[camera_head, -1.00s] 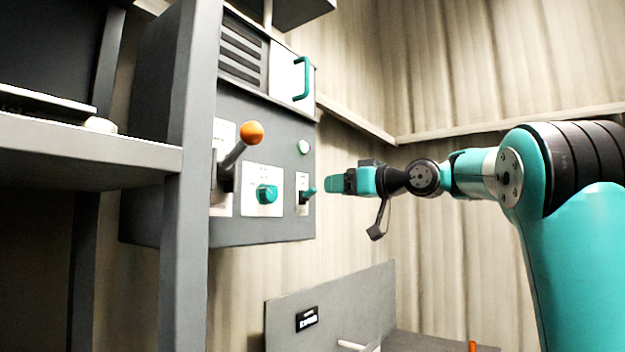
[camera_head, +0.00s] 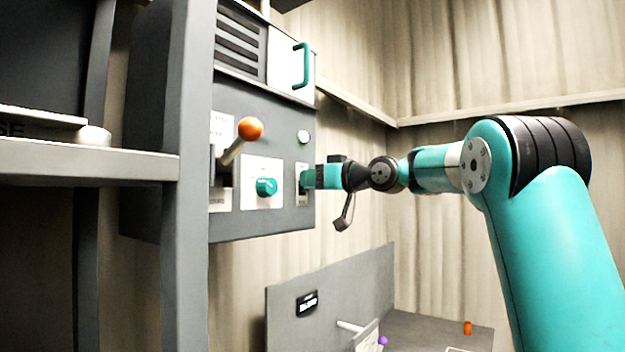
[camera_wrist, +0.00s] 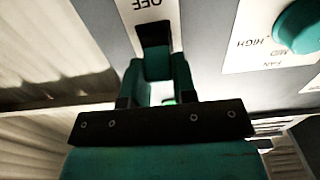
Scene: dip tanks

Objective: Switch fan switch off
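A toggle switch has a white plate (camera_head: 302,198) on the grey control panel, at its lower right in the head view. In the wrist view its plate reads OFF above a dark slot (camera_wrist: 153,33). My gripper (camera_head: 309,177) is at this switch in the head view and covers its lever. In the wrist view the two teal fingers of my gripper (camera_wrist: 157,82) stand apart, just below the slot on either side of it. The lever is mostly hidden between them; I cannot tell whether they touch it. A teal knob (camera_head: 266,187) marked FAN, MID and HIGH in the wrist view (camera_wrist: 302,26) is beside the switch.
A large lever with an orange ball (camera_head: 250,129) sticks out left of the knob. A grey post (camera_head: 187,200) and shelf stand at left. Below is a grey tank (camera_head: 330,290).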

